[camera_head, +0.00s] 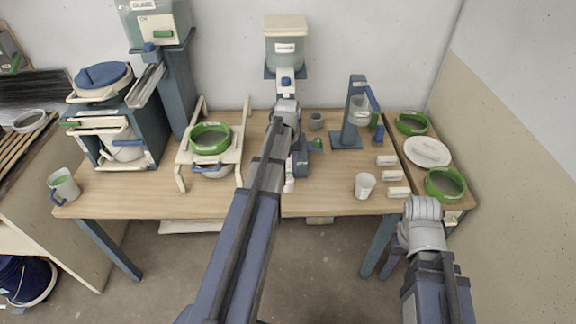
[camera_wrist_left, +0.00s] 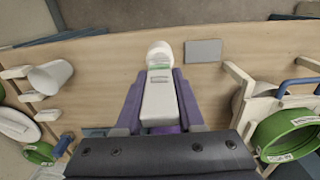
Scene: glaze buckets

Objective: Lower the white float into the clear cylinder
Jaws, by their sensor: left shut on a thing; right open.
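My left gripper (camera_wrist_left: 160,84) is shut on the white float (camera_wrist_left: 158,104), which lies between its two purple fingers in the left wrist view. The float has a rounded white end and a green band. In the head view the float's lower end (camera_head: 289,182) shows beside my left arm, in front of the workbench's middle. A clear vessel (camera_head: 361,113) sits in a blue stand to the right; I cannot tell whether it is the clear cylinder. My right gripper (camera_head: 393,264) is open and low, before the bench's right front edge, partly hidden by its arm.
The wooden bench (camera_head: 240,206) holds a green-rimmed sieve (camera_head: 210,139) on a cream frame at left and a white cup (camera_head: 364,186) at right. More green sieves (camera_head: 444,183) and a white plate (camera_head: 427,152) lie on the right board. A grey square plate (camera_wrist_left: 203,52) is near the float.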

